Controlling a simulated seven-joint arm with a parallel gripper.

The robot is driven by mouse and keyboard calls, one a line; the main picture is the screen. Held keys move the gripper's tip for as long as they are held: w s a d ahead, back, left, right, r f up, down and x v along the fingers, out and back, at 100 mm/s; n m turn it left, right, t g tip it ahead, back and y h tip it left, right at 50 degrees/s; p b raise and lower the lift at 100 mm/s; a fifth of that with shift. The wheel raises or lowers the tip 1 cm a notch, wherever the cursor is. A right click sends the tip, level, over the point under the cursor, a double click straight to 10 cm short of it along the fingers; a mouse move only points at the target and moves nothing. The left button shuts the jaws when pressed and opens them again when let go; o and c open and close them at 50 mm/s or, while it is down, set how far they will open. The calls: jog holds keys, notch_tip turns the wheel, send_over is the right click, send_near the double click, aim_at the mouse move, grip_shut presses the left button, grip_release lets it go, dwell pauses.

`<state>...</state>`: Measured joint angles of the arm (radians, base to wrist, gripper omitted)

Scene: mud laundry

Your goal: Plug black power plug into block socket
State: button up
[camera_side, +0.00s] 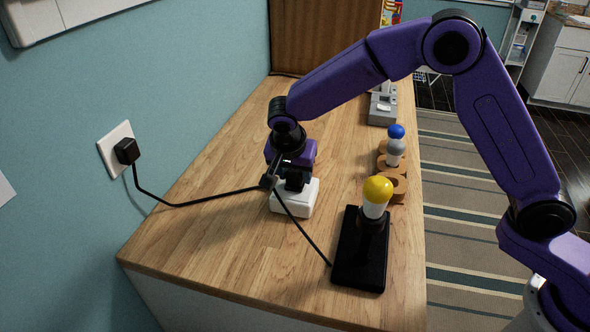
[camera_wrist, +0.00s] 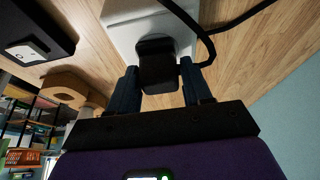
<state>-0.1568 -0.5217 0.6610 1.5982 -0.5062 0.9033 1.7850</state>
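The black power plug (camera_wrist: 158,70) sits between the two fingers of my gripper (camera_wrist: 160,82) in the wrist view, with a finger against each side. The white block socket (camera_wrist: 122,24) is directly beyond the plug. In the side view my gripper (camera_side: 293,180) points down at the block (camera_side: 294,204), which lies on the wooden counter. The plug is at or very close to the block's upper face. Its prongs are hidden, so I cannot tell whether they are in the socket.
A black cord runs from a wall plug (camera_side: 127,151) to beside my gripper; another reaches the black lamp base (camera_side: 358,274) with a yellow-topped bulb (camera_side: 377,197). A wooden holder (camera_side: 396,187) with a blue-topped bulb (camera_side: 396,140) stands behind. The counter's left front (camera_side: 215,240) is clear.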

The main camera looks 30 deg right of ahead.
jog(key=o, duration=0.3)
jog(key=v, duration=1.7)
jog(key=shift+r, duration=0.25)
jog(key=s+d+r+n, duration=0.1)
jog(key=s+d+n, duration=0.4)
jog(key=d+n, duration=0.3)
jog(key=s+d+r+n, duration=0.1)
jog(key=s+d+n, duration=0.4)
jog(key=d+n, duration=0.25)
jog(key=s+d+f+n+g+y, duration=0.1)
jog(key=s+d+f+n, duration=0.1)
jog(key=s, duration=0.5)
jog(key=s+d+f+n+g+y, duration=0.1)
jog(key=s+d+f+n, duration=0.1)
jog(key=s+f, duration=0.3)
jog(key=s+d+f+n+g+y, duration=0.1)
jog(key=s+d+f+n, duration=0.1)
jog(key=s, duration=0.6)
notch_tip(320, 180, down, 2)
jog(key=shift+s+d+f+y, duration=0.1)
jog(key=shift+s+d+y, duration=0.25)
jog(key=shift+d, duration=0.25)
